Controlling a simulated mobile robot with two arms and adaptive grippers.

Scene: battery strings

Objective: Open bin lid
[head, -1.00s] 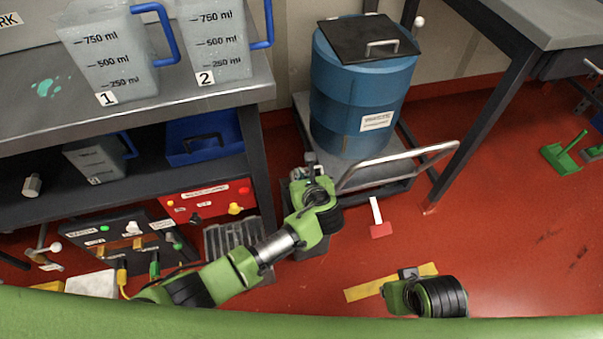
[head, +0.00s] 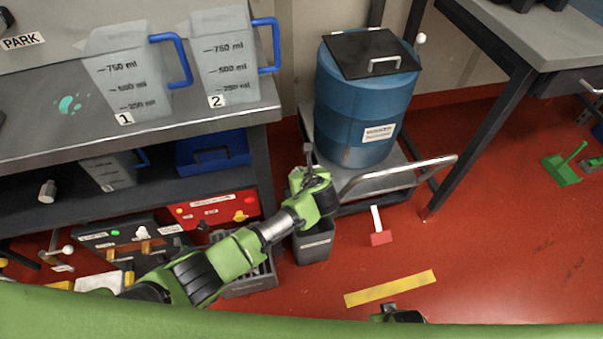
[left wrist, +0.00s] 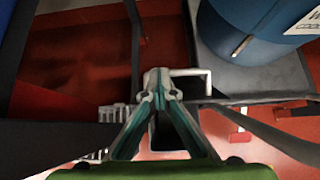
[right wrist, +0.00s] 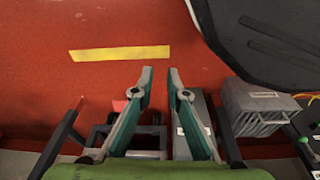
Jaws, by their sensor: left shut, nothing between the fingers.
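A blue drum (head: 362,105) with a label stands at the back centre, with a square black lid (head: 350,50) and pale handle (head: 384,65) on top. The lid lies over the drum's top. My left gripper (head: 308,149) is shut and empty, in front of and below the drum, apart from it. In the left wrist view its fingertips (left wrist: 160,76) meet, with the drum (left wrist: 240,32) at upper right; the lid is out of that view. My right gripper (right wrist: 160,72) is open and empty above the floor; only a bit of that arm shows in the head view.
The drum stands on a grey cart with a pale rail (head: 400,170). A small grey bin (head: 314,245) stands below my left gripper. A bench with jugs (head: 130,75) is at left, another table (head: 520,50) at right. Red floor with a yellow strip (head: 390,288) is clear at front right.

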